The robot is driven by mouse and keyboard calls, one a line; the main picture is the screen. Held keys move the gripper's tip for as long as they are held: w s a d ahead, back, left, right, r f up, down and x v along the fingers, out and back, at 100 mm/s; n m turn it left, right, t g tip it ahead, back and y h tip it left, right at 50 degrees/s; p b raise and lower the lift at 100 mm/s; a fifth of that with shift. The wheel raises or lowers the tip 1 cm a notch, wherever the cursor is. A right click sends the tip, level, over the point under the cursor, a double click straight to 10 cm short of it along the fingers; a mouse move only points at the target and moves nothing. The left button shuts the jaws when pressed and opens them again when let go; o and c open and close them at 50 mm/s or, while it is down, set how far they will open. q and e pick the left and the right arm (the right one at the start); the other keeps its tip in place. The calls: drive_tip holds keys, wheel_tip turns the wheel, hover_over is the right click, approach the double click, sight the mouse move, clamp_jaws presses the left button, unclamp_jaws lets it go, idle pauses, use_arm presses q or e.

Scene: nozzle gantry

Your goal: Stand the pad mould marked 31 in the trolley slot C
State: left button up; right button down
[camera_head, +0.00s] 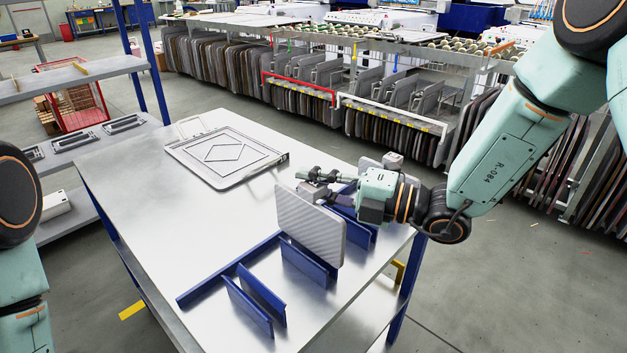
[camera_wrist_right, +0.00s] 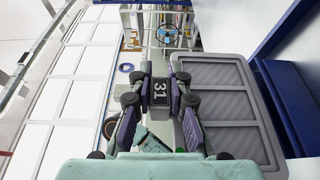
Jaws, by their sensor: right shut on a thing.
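The grey, ribbed pad mould (camera_head: 312,228) is upright over the blue dividers of the trolley top. My right gripper (camera_head: 318,190) is shut on it at its top edge, coming in from the right. In the right wrist view the black tab marked 31 (camera_wrist_right: 160,91) sits between the fingers of my right gripper (camera_wrist_right: 160,100). The mould's lower edge is beside a blue divider (camera_head: 305,263); I cannot tell whether it touches the trolley top. No slot letter is readable. My left arm shows at the left edge, its gripper out of frame.
The trolley's metal top (camera_head: 150,190) is clear at left. A flat frame with a diamond drawing (camera_head: 225,153) lies at its back. More blue dividers (camera_head: 248,305) stand at the front. A grey piece (camera_head: 393,160) shows behind my right gripper. Racks of plates stand further back.

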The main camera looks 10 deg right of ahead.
drive_tip(key=shift+w+f+b, duration=0.2)
drive_tip(key=shift+f+b, duration=0.2)
drive_tip(key=shift+f, duration=0.3)
drive_tip(key=shift+s+a+f+b, duration=0.1)
drive_tip(key=shift+s+f+b, duration=0.1)
drive_tip(key=shift+f+b, duration=0.45)
drive_tip(key=shift+w+f+b, duration=0.15)
drive_tip(key=shift+f+b, duration=0.35)
drive_tip(key=shift+f, duration=0.25)
drive_tip(key=shift+f+b, duration=0.4)
drive_tip(key=shift+f, duration=0.1)
drive_tip(key=shift+f, duration=0.1)
drive_tip(key=c, duration=1.3)
unclamp_jaws()
drive_tip(key=shift+o, duration=0.6)
